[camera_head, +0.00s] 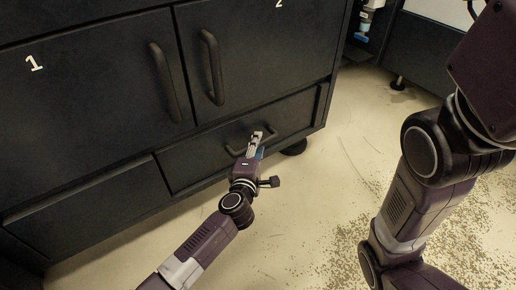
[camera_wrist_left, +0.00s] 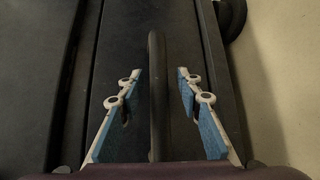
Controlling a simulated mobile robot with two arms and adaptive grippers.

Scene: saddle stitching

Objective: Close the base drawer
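The base drawer (camera_head: 198,168) is a dark, wide, low front at the bottom of the black cabinet, below the doors marked 1 and 2. I cannot tell whether it stands slightly out from the cabinet. Its dark bar handle (camera_wrist_left: 157,100) runs between the fingers of my left gripper (camera_head: 256,139) in the left wrist view. The gripper (camera_wrist_left: 159,72) is open, with blue pads on both sides of the handle and a visible gap on each side. In the head view the fingers partly hide the handle.
Cabinet doors 1 (camera_head: 90,85) and 2 (camera_head: 265,55) are shut, with upright handles above the drawer. A round black foot (camera_head: 294,147) supports the cabinet corner. The pale floor (camera_head: 315,215) is open in front, with brown speckles at the right.

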